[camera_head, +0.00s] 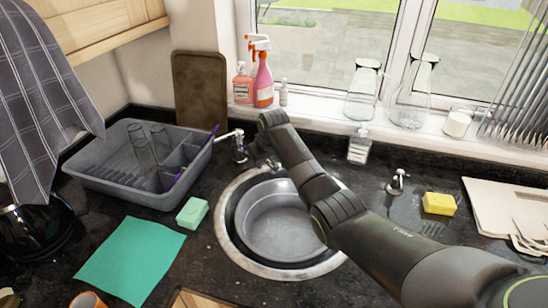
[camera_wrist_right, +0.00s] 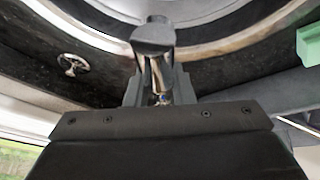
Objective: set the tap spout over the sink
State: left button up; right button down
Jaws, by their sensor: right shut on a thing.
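The round steel sink (camera_head: 226,226) sits in the dark counter at the middle of the head view; its rim also curves across the top of the right wrist view (camera_wrist_right: 215,42). The chrome tap (camera_head: 239,152) stands behind the sink's left side. In the right wrist view the tap spout (camera_wrist_right: 155,45) stands between my right gripper's fingers (camera_wrist_right: 160,92), which are shut on it. Its free end lines up with the sink rim there; how far it reaches over the bowl is unclear. In the head view my right arm hides part of the sink. My left gripper is out of view.
A grey dish rack (camera_head: 125,190) with glasses stands left of the tap. A green sponge (camera_head: 192,213) lies left of the sink. A soap bottle (camera_head: 359,146), a chrome fixture (camera_head: 397,183) and a yellow sponge (camera_head: 439,204) are to the right. Bottles line the sill.

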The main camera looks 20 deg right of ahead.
jog(key=shift+r, duration=0.1)
jog(key=c, duration=1.3)
grip_release()
jog(key=shift+o, duration=0.2)
jog(key=b+v, duration=0.3)
jog(key=v, duration=1.4)
jog(key=shift+s+r, duration=0.1)
jog(key=shift+r, duration=0.05)
